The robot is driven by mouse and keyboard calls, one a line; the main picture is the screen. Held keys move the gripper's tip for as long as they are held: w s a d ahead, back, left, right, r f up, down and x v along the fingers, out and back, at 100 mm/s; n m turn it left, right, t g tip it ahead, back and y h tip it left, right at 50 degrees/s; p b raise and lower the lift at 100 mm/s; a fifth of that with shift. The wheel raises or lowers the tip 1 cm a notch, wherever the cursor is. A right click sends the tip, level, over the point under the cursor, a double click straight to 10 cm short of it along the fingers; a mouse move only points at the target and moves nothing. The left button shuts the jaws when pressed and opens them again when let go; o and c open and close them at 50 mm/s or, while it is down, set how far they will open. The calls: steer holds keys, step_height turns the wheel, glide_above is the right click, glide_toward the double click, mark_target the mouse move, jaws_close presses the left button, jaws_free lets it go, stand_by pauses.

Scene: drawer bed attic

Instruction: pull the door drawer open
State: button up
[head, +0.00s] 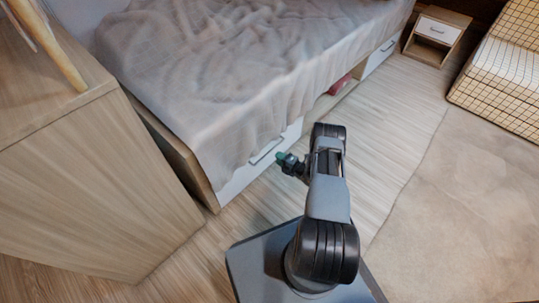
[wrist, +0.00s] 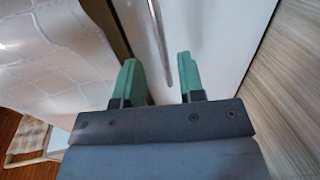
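The white drawer front (head: 240,181) is in the bed's base, below the hanging blanket, and looks shut. Its pale bar handle (head: 267,152) is just left of my gripper (head: 283,157) in the head view. In the wrist view the white front (wrist: 220,35) fills the middle, and the slim handle (wrist: 158,30) runs down from the top edge. My gripper (wrist: 160,76) is open, with its two green fingers apart and nothing held. The handle's lower end lines up with the gap between the fingers. I cannot tell whether they touch it or the front.
The bed's blanket (head: 220,70) hangs over the base above the drawer. A wooden cabinet (head: 80,190) stands close at the left. A second white drawer (head: 380,57) and a nightstand (head: 437,33) are farther back. Wood floor (head: 390,125) and a rug (head: 460,200) lie clear at right.

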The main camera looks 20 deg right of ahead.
mark_target(269, 152)
steer(key=b+x, duration=0.2)
steer(key=x, duration=0.5)
steer(key=shift+w+a+f, duration=0.1)
steer(key=shift+w, duration=0.1)
jaws_close()
stand_by(0.4)
